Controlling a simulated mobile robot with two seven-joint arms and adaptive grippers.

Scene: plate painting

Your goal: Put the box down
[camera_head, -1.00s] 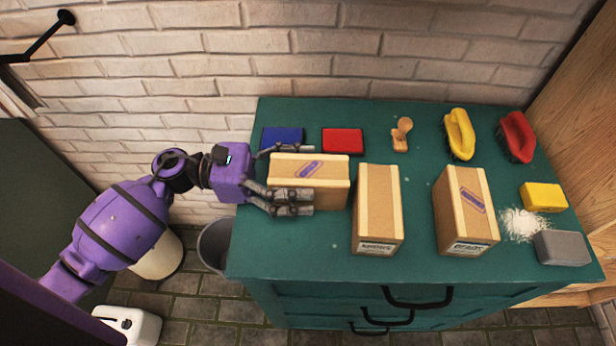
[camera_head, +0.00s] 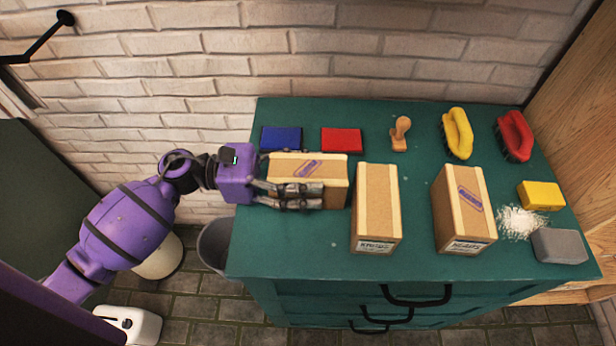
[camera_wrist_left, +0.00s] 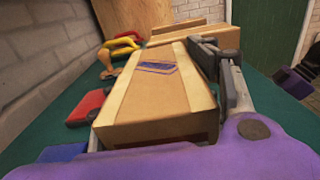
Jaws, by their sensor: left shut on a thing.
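A cardboard box (camera_head: 335,172) with a purple stamp mark on top is at the left part of the green cabinet top (camera_head: 300,245). My left gripper (camera_head: 290,182) is shut on this box, with fingers along its near and far sides. The box looks level and at or very near the cabinet top; I cannot tell whether it touches. In the left wrist view the box (camera_wrist_left: 150,105) fills the middle, with a finger along its right side.
Two more boxes stand to the right, a plain one (camera_head: 377,205) close by and a stamped one (camera_head: 463,205). Behind are a blue pad (camera_head: 281,138), a red pad (camera_head: 341,139), a wooden stamp (camera_head: 400,134) and two brushes. Sponges and white powder (camera_head: 520,222) lie at the right.

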